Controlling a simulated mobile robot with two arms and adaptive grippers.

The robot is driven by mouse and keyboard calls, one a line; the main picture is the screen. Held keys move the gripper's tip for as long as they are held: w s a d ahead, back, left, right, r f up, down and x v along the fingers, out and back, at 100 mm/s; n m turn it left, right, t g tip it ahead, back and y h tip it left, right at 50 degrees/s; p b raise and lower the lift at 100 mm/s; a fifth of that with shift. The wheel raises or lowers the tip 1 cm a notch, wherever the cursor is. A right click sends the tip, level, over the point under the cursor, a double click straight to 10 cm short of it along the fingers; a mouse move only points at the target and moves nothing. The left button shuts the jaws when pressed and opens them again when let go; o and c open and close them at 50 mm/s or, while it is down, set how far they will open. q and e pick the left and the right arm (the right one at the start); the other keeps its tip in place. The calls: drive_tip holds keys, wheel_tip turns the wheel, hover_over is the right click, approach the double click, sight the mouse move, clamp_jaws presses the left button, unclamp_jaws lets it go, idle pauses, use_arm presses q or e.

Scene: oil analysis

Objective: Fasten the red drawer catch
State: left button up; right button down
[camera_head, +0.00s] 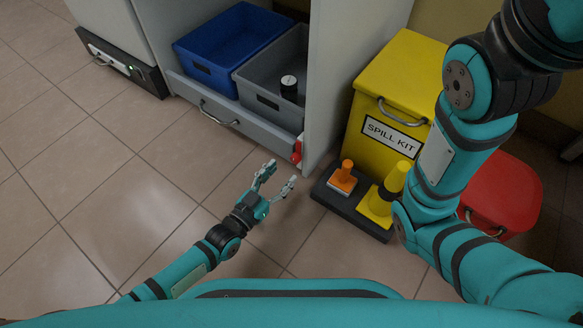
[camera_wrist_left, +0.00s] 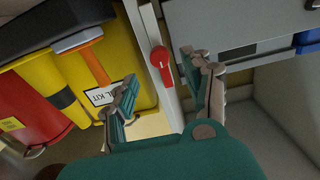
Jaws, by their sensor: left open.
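The red drawer catch (camera_head: 297,151) sits at the right front end of the grey drawer (camera_head: 238,121), by the cabinet's side panel. The red catch (camera_wrist_left: 161,66) also shows in the left wrist view, seen between my fingers' directions and beyond them. My left gripper (camera_head: 279,180) is open and empty, in front of and below the catch, apart from it. Its two fingers (camera_wrist_left: 163,95) show in the left wrist view with a wide gap between them. My right arm crosses the right of the head view, but its gripper is out of view.
A blue bin (camera_head: 200,69) and a grey bin (camera_head: 262,103) holding a dark round item stand in the drawer. A yellow spill kit box (camera_head: 403,75), a dark base with an orange-handled tool (camera_head: 343,178), a yellow piece and a red container (camera_head: 505,195) stand right. Floor at left is clear.

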sight(293, 160)
use_arm(q)
drive_tip(key=b+x, duration=0.2)
drive_tip(key=x, duration=0.2)
drive_tip(key=shift+w+f, duration=0.15)
drive_tip(key=shift+w, duration=0.05)
drive_tip(key=shift+w+d, duration=0.35)
drive_tip(key=shift+w, duration=0.05)
clamp_jaws()
